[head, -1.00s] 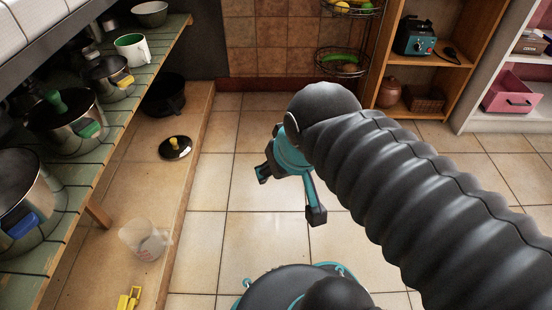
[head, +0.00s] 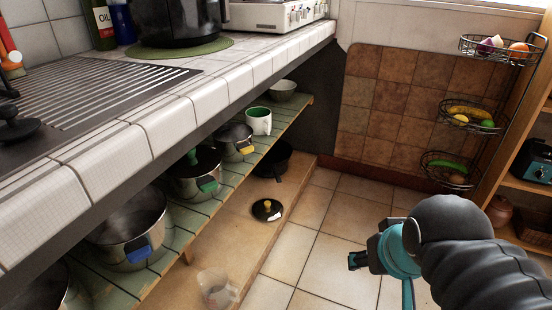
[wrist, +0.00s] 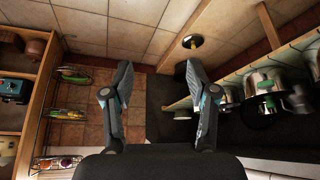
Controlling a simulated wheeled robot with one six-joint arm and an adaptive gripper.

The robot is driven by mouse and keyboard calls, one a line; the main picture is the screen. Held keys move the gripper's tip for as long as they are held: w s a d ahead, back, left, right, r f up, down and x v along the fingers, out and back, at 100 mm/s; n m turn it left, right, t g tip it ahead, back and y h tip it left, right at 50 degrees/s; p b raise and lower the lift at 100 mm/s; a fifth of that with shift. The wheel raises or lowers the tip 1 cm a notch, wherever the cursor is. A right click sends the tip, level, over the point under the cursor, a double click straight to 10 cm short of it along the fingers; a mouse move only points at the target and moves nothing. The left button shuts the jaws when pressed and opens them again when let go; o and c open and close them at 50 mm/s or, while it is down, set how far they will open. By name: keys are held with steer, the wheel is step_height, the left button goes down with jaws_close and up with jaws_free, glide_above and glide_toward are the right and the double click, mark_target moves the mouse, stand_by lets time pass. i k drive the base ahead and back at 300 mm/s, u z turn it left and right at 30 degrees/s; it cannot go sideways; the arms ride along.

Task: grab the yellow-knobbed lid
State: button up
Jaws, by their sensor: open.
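The yellow-knobbed lid (head: 267,210) is a small dark round lid lying flat, knob up, on the low wooden board below the slatted shelf. It also shows in the wrist view (wrist: 193,43), near the top, beyond and a little right of the fingertips. My gripper (head: 384,278) is over the tiled floor, right of the lid and clear of it. In the wrist view its two fingers (wrist: 158,72) are spread wide with nothing between them. Part of one finger is cut off at the bottom of the head view.
The green slatted shelf (head: 205,205) holds several pots, a white-green mug (head: 258,121) and a bowl (head: 282,91). A black pan (head: 271,160) lies behind the lid, and a clear measuring cup (head: 216,289) stands nearer. The tiled counter overhangs the shelf. Floor between lid and gripper is free.

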mark_target(267, 209)
steer(key=z, duration=1.4)
steer(key=i, duration=2.25)
steer(key=u, duration=4.1)
